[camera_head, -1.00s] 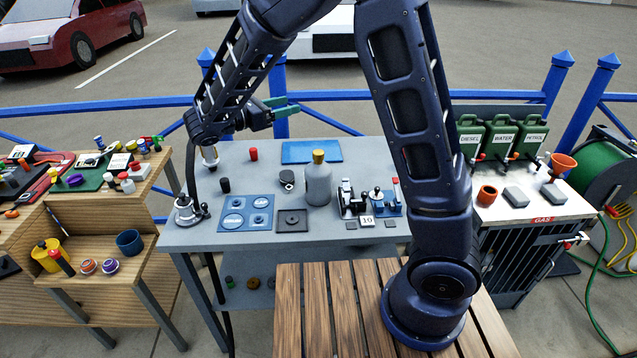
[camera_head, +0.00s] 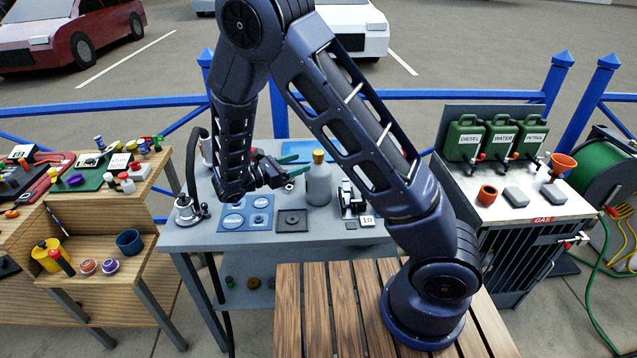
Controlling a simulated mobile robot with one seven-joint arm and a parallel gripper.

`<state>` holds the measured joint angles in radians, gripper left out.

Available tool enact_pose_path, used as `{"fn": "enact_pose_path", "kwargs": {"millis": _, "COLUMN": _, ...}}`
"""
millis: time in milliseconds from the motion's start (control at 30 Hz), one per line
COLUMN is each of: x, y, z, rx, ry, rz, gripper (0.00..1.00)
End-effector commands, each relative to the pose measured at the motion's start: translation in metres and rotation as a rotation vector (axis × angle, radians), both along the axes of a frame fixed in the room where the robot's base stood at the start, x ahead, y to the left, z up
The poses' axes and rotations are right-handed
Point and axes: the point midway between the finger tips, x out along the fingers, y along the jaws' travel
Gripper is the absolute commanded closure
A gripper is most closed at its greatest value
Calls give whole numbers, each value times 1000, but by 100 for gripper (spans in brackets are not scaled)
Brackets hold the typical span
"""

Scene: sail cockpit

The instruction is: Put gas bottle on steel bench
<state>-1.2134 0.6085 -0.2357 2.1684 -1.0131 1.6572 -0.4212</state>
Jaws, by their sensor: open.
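A grey gas bottle (camera_head: 319,186) with a yellow cap stands upright on the grey steel bench (camera_head: 185,238), right of the middle of its top. My gripper (camera_head: 299,165) has green fingers. It is open and empty, pointing right, with its fingertips just left of the bottle's upper part. I cannot tell whether the fingers touch the bottle or are nearer or farther than it. My forearm hides part of the bench's right side and back.
Blue labelled plates (camera_head: 245,214), a dark square plate (camera_head: 292,222) and a black clamp-like fixture (camera_head: 351,200) are near the bottle. A wooden workbench (camera_head: 150,185) stands left. A white-topped counter (camera_head: 545,207) with green canisters (camera_head: 502,139) stands right.

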Motion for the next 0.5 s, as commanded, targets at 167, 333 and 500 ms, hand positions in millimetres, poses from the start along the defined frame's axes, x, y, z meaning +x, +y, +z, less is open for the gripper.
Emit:
{"fn": "enact_pose_path", "kwargs": {"millis": 167, "x": 11, "y": -22, "z": 0, "rx": -1, "ry": 0, "rz": -1, "gripper": 42}}
{"fn": "enact_pose_path", "kwargs": {"millis": 333, "x": 16, "y": -31, "z": 1, "rx": -1, "ry": 0, "rz": -2, "gripper": 42}}
{"fn": "enact_pose_path", "kwargs": {"millis": 500, "x": 24, "y": -45, "z": 5, "rx": -1, "ry": 0, "rz": -2, "gripper": 42}}
